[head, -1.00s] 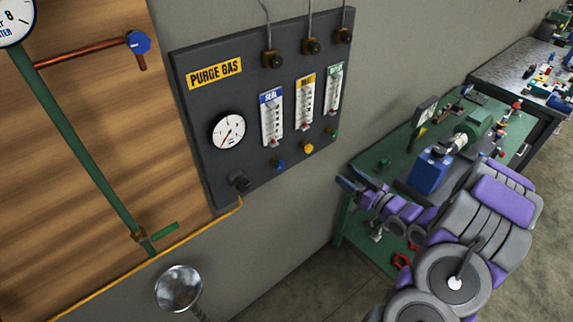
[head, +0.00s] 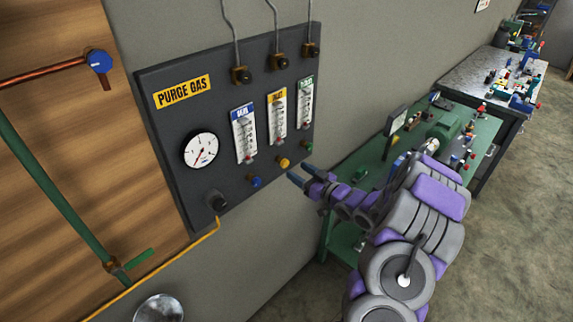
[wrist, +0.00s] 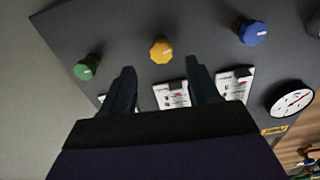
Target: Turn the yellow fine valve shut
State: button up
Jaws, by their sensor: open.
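The yellow valve knob (head: 284,163) sits on the dark purge gas panel (head: 178,128), below the yellow-labelled flow tube. In the wrist view the yellow knob (wrist: 161,50) lies ahead of and between my two fingertips, with a gap to them. My gripper (head: 294,174) is open and empty, just to the lower right of the yellow knob in the head view. It also shows in the wrist view (wrist: 160,75) with its fingers spread. The blue knob (wrist: 251,33) and the green knob (wrist: 87,67) flank the yellow one.
A round gauge (head: 200,150) and a black fitting (head: 217,201) are on the panel's left. A green workbench (head: 372,172) with tools stands to the right of the panel. A wooden board (head: 60,130) with pipes is at the left.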

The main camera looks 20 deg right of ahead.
aim_at(287, 164)
jog(key=shift+x, duration=3.25)
jog(key=shift+c, duration=0.2)
jog(key=c, duration=1)
jog(key=shift+r+m+p, duration=0.2)
jog(key=shift+m+p, duration=0.3)
jog(key=shift+p, duration=0.5)
jog(key=shift+f+m+p, duration=0.15)
jog(key=shift+m+p, duration=0.65)
jog(key=shift+p, duration=0.2)
jog(key=o, duration=1)
jog(key=shift+d, duration=0.1)
jog(key=shift+o, duration=0.2)
jog(key=shift+f, duration=0.1)
